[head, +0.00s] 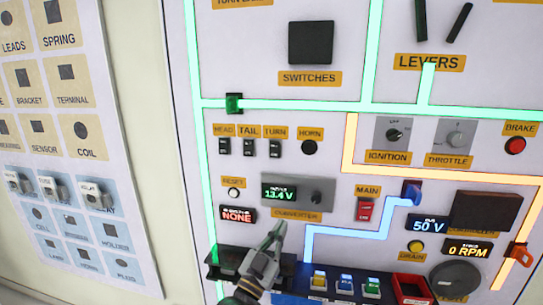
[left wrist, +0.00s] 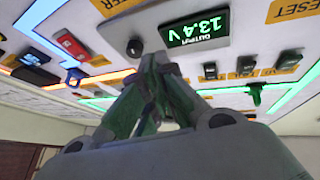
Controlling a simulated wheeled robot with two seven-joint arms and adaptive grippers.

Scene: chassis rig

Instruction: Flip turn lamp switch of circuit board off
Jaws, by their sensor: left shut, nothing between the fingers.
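The turn lamp switch (head: 275,149) is a small black rocker under the TURN label, right of the head switch (head: 223,147) and tail switch (head: 249,148). Its on or off position is too small to tell. My left gripper (head: 279,230) is shut and empty, pointing up in front of the panel, below the converter and well below the turn switch. In the left wrist view the shut fingertips (left wrist: 160,62) are near the 13.4 V converter display (left wrist: 195,30); small dark switches show to the right, but I cannot tell which is turn. My right gripper is not in view.
The horn button (head: 309,147) is right of the switches. The converter (head: 298,194), reset button (head: 234,193) and red main switch (head: 365,209) surround the space above my gripper. A bin row (head: 345,284) lies below. A labelled parts board (head: 60,130) is at left.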

